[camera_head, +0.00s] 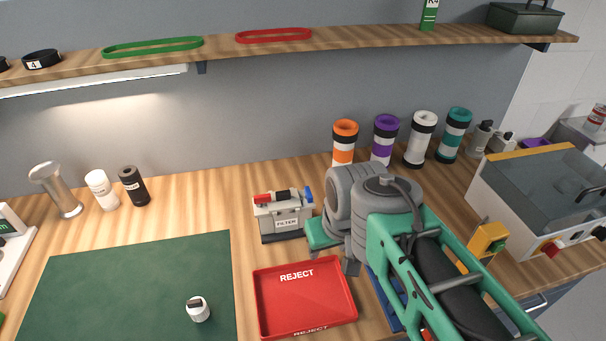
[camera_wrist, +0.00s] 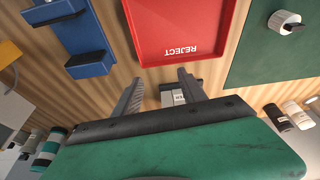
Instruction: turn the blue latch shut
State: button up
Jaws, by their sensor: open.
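A grey box labelled FILTER (camera_head: 286,222) stands on the wooden bench behind the red tray. On its top lies a black cylinder with a red part at the left end and a small blue latch (camera_head: 308,194) at the right end. I cannot tell the latch's exact angle. In the wrist view my gripper (camera_wrist: 160,86) is open and empty, with part of the filter box (camera_wrist: 170,96) showing beyond and between the fingers. The latch is not visible there.
A red REJECT tray (camera_head: 305,299) lies in front of the box, beside a green mat (camera_head: 130,290) holding a small white jar (camera_head: 198,309). Several coloured tubes (camera_head: 385,138) stand behind my arm. A clear-lidded case (camera_head: 545,190) is at right. A shelf (camera_head: 350,38) runs above.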

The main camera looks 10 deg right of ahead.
jog(key=shift+o, duration=1.4)
jog(key=w+a+r+n+g+b, duration=0.1)
jog(key=w+r+n, duration=0.3)
jog(key=w, duration=0.5)
jog(key=a+n+b, duration=0.1)
jog(key=n, duration=0.1)
jog(key=shift+w+n+g+y+b, duration=0.25)
jog(key=shift+n+g+y+b, duration=0.05)
jog(key=shift+n, duration=0.1)
jog(key=n+g+b, duration=0.2)
jog(key=n+b, duration=0.1)
jog(key=n, duration=0.7)
send_over(309, 191)
jog(key=shift+s+a+r+h, duration=0.1)
jog(key=shift+a+r+h, duration=0.1)
jog(key=shift+h, duration=0.2)
jog(key=shift+d+f, duration=0.1)
notch_tip(309, 191, down, 8)
jog(key=b, duration=0.7)
jog(key=shift+r, duration=0.25)
jog(key=shift+r, duration=0.1)
jog(key=shift+c, duration=0.3)
jog(key=c, duration=1.3)
